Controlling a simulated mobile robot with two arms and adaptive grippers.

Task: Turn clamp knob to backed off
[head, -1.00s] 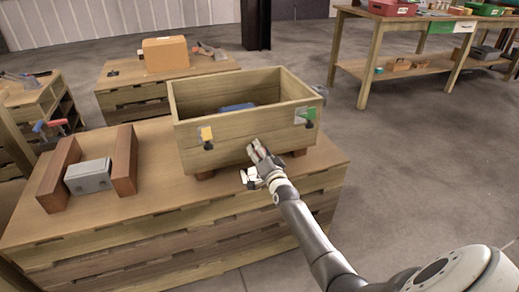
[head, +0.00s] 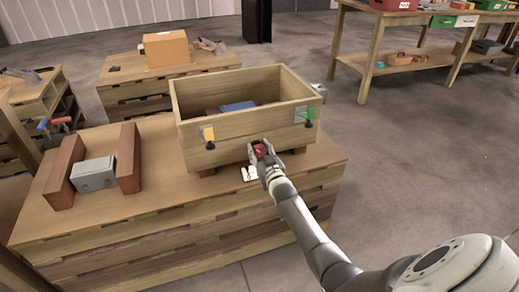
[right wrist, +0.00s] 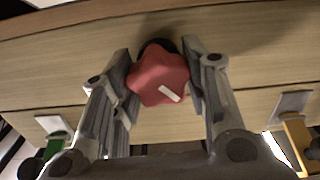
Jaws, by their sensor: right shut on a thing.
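The red lobed clamp knob (right wrist: 153,74) is on the front wall of the wooden box (head: 225,151). A white pointer line on its face points to the lower right in the right wrist view. My right gripper (right wrist: 160,80) has one finger on each side of the knob and is shut on it. In the head view, my right gripper (head: 260,151) is at the box's front wall, with a bit of the red knob (head: 260,149) showing between the fingers. My left gripper is not in view.
A yellow tag (head: 208,133) and a green tag (head: 305,114) with dark fittings flank the knob. A blue object (head: 238,106) lies in the box. A grey block (head: 94,174) sits between two brown wooden bars on the bench left. The bench front is clear.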

